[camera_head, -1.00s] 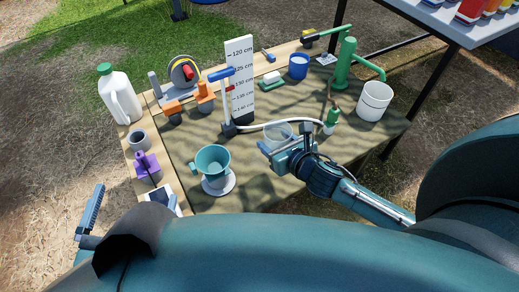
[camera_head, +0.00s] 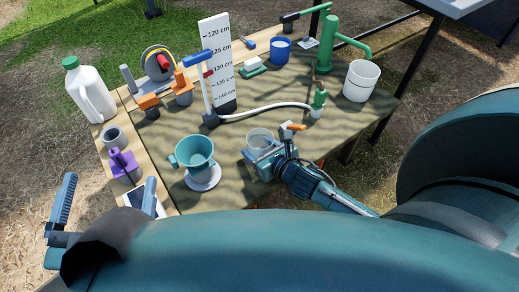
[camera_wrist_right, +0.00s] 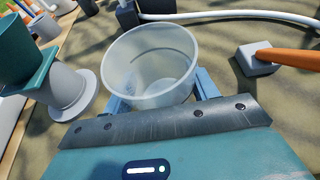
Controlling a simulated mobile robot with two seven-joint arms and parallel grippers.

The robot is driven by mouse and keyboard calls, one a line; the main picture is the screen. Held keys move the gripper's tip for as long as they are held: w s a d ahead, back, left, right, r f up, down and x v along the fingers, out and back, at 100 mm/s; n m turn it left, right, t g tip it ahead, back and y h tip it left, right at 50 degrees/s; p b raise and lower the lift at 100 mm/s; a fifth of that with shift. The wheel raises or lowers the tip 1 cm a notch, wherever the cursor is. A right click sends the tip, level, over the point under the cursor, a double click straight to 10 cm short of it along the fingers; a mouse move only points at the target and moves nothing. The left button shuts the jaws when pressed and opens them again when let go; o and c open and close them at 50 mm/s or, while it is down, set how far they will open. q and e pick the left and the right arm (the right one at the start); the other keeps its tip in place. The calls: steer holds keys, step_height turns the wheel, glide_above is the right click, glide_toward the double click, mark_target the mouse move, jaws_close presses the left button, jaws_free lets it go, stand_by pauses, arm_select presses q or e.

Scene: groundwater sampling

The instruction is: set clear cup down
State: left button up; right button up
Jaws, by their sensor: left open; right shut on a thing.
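The clear cup (camera_head: 260,138) is a translucent, open-topped cup. It stands upright between the fingers of my right gripper (camera_head: 254,152), which is shut on it. In the right wrist view the clear cup (camera_wrist_right: 150,65) looks empty, with the blue fingers (camera_wrist_right: 160,98) on both sides of its lower part. Its base is hidden, and I cannot tell whether it touches the table. My left gripper (camera_head: 108,182) is open and empty at the table's near left corner.
A white bucket (camera_head: 361,82) stands further right. Bare cloth (camera_head: 240,190) lies in front.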

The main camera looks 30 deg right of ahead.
steer(key=o, duration=1)
steer(key=shift+f, duration=0.1)
steer(key=shift+o, duration=0.2)
steer(key=shift+s+r, duration=0.15)
steer(key=shift+r, duration=0.15)
steer(key=p+v, duration=0.3)
steer(key=v, duration=0.7)
steer(key=shift+s+d, duration=0.15)
steer(key=shift+s, duration=0.1)
arm_select(q)
steer(key=shift+s+a+f+m+y+p, duration=0.1)
steer(key=shift+a+m+y+p, duration=0.2)
steer(key=shift+a, duration=0.1)
arm_select(e)
steer(key=shift+s+r, duration=0.15)
steer(key=shift+s, duration=0.35)
